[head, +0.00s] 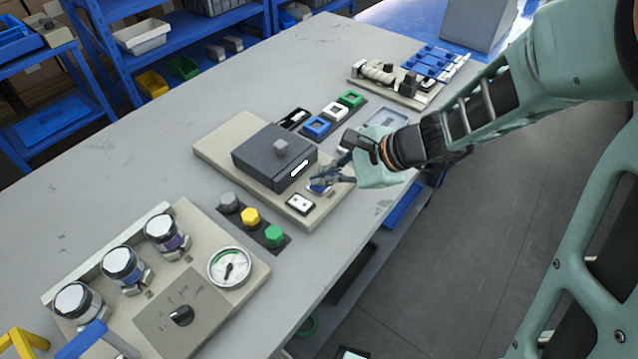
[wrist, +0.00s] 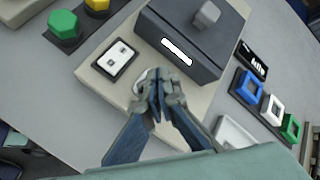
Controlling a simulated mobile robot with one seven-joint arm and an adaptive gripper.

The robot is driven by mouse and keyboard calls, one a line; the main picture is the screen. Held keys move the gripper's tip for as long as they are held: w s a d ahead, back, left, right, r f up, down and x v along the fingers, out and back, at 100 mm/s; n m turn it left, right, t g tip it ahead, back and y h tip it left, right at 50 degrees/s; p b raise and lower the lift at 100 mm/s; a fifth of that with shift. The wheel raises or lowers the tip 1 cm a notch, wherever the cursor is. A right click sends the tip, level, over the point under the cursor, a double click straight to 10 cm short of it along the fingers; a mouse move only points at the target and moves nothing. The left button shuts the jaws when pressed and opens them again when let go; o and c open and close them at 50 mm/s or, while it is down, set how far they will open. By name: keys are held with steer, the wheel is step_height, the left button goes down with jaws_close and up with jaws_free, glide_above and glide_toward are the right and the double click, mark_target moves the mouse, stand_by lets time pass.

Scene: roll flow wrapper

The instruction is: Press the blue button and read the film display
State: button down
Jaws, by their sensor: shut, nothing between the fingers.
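My gripper (wrist: 158,84) is shut and empty, its blue fingers pointing down over the front of a beige base plate (wrist: 95,80). In the head view my gripper (head: 322,180) is beside the dark grey box (head: 262,160) on that plate. A pale round rim (wrist: 146,75) shows just behind the fingertips. The blue button cannot be made out apart from the blue fingers, which may hide it. I cannot tell whether they touch it. A small black panel with white marks (wrist: 254,62) stands right of the box; its marks are too small to read.
A white plate with two dark squares (head: 299,204) is left of my gripper. Grey, yellow and green knobs (head: 250,217) are further left. Blue, white and green frames (head: 334,112) stand behind. A gauge board (head: 225,290) is at the near left. The grey table (head: 130,165) is clear at the back.

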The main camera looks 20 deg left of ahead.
steer(key=shift+f+b, duration=0.3)
steer(key=shift+r, duration=0.2)
stand_by(0.4)
steer(key=shift+r+p, duration=0.65)
steer(key=shift+r, duration=0.05)
steer(key=shift+r, duration=0.1)
step_height(320, 180, up, 5)
steer(key=p, duration=0.4)
stand_by(0.3)
